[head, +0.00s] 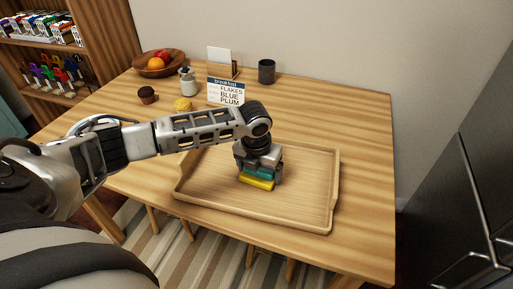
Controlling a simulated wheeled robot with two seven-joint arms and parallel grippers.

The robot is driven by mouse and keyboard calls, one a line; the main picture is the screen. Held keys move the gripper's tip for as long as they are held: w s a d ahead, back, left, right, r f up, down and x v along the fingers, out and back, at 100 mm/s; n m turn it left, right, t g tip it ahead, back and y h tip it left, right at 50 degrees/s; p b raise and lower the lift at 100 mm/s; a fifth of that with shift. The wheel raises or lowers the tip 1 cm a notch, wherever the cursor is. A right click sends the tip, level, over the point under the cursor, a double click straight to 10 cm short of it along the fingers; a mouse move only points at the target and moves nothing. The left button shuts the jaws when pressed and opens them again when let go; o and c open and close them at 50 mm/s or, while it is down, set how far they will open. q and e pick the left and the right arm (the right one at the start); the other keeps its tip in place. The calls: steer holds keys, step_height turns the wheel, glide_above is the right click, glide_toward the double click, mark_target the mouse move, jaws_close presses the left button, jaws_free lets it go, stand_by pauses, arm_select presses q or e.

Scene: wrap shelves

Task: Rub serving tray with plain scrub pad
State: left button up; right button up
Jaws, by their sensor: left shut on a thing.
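A wooden serving tray (306,190) lies flat on the wooden table, towards its front edge. My left gripper (259,172) reaches in from the left and points down over the left-middle part of the tray. It is shut on a scrub pad (257,183) with a teal layer above a yellow layer. The pad is low at the tray's floor; I cannot tell for certain whether it touches. The gripper hides part of the pad. My right gripper is not in view.
On the table (352,115) behind the tray stand a breakfast sign (226,92), a dark cup (267,71), a jar (187,82), a muffin (147,95), a yellow item (183,104) and a fruit bowl (159,65). Shelves (62,55) stand at left. The table's right side is clear.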

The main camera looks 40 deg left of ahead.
arm_select(q)
steer(key=r+p, duration=0.2)
steer(key=shift+s+r, duration=0.3)
steer(key=shift+r, duration=0.1)
steer(key=shift+w+r+p, duration=0.1)
steer(key=shift+r+p, duration=0.5)
steer(key=shift+p, duration=0.3)
steer(key=shift+r+p, duration=0.85)
steer(key=shift+p, duration=0.05)
steer(key=shift+r, duration=0.5)
steer(key=shift+r+p, duration=0.45)
steer(key=shift+r, duration=0.2)
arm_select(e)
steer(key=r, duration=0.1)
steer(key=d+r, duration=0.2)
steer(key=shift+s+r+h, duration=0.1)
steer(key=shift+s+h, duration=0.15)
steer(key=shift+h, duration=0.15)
arm_select(q)
steer(key=shift+d, duration=0.15)
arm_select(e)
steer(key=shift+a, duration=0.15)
arm_select(q)
steer(key=shift+w+f, duration=0.1)
steer(key=shift+f, duration=0.05)
